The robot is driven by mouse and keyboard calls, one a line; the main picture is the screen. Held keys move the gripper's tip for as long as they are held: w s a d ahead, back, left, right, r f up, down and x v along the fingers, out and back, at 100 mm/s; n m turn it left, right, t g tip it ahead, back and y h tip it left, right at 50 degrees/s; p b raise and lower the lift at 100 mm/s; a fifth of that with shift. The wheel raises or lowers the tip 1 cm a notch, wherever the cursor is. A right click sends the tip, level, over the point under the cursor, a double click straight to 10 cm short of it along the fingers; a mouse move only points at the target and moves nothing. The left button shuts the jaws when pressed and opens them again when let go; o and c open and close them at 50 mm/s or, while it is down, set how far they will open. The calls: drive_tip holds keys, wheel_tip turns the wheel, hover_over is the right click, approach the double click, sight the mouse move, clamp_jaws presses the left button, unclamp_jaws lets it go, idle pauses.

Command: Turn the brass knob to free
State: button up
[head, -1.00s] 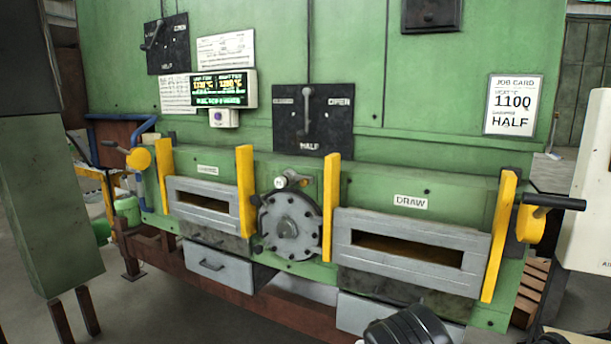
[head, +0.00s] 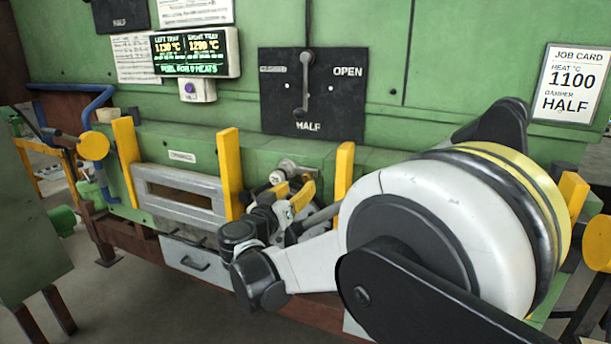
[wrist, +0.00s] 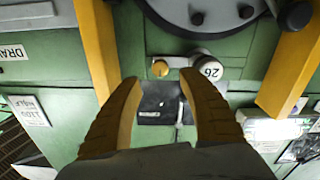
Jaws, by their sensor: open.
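The brass knob (wrist: 160,68) is a small round yellow-brown end beside a white cylinder (wrist: 206,67) marked 26, on the green furnace front. In the wrist view, which looks upside down, it lies just beyond and between the fingertips of my gripper (wrist: 162,80). The two yellow fingers are apart with nothing between them. I cannot tell how far the knob is from the tips in depth. In the head view my gripper (head: 292,188) is at the fitting (head: 285,167) between two yellow posts, and the brass knob is not clearly seen there.
A black damper plate with a lever (head: 310,95) is above. The left drawer front (head: 183,195) has a slot.

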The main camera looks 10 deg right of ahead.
sight(306, 179)
drive_tip(key=b+x, duration=0.2)
drive_tip(key=x, duration=0.6)
drive_tip(key=shift+w+d, duration=0.1)
drive_tip(key=shift+w, duration=0.05)
clamp_jaws()
